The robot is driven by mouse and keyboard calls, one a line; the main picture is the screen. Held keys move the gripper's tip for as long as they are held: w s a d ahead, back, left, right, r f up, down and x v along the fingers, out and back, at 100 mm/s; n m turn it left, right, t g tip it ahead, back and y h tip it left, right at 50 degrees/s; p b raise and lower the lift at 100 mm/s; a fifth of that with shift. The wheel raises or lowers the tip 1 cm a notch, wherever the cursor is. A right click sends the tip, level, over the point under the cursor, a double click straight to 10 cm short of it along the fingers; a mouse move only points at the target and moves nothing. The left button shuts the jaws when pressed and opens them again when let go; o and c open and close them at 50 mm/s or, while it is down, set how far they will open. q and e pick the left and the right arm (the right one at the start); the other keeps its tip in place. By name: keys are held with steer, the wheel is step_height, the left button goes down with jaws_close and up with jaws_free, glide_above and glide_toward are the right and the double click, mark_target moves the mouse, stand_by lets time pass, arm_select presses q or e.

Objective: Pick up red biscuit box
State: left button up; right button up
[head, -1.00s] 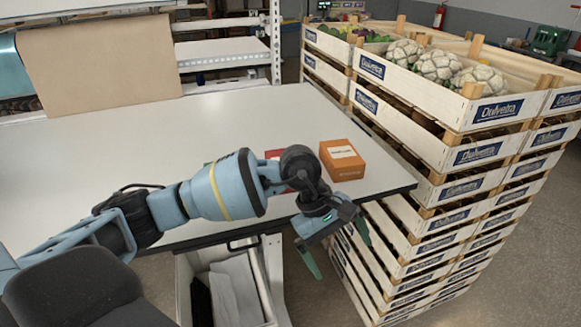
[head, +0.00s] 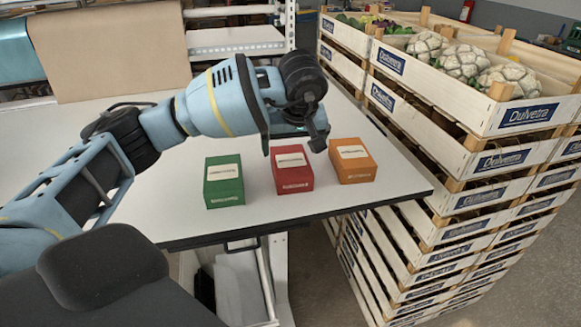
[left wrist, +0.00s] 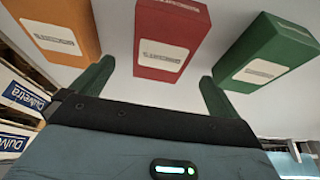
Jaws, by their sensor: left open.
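The red biscuit box (head: 293,180) stands on the white table between a green box and an orange box. In the left wrist view the red box (left wrist: 167,45) lies ahead of and between the two green fingers. My left gripper (head: 294,142) hangs above the back of the red box in the head view, partly hidden by its own wrist. Its fingers also show in the left wrist view (left wrist: 155,82), spread apart with nothing between them. My right gripper is in neither view.
The green box (head: 224,184) stands left of the red box and the orange box (head: 354,163) stands right of it, with narrow gaps. Stacked crates (head: 462,165) with cauliflowers rise beside the table's right edge. The white table (head: 185,215) is clear left of the green box.

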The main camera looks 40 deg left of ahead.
mark_target(291, 160)
arm_select(q)
steer(key=shift+w+a+f, duration=0.15)
steer(key=shift+w+f, duration=0.3)
steer(key=shift+f, duration=0.25)
steer(key=shift+s+a+f, duration=0.1)
steer(key=shift+s+f, duration=0.05)
steer(key=shift+f, duration=0.2)
steer(key=x, duration=0.4)
steer(key=shift+s+f, duration=0.2)
steer(key=shift+f, duration=0.05)
steer(key=shift+r, duration=0.1)
steer(key=c, duration=1.1)
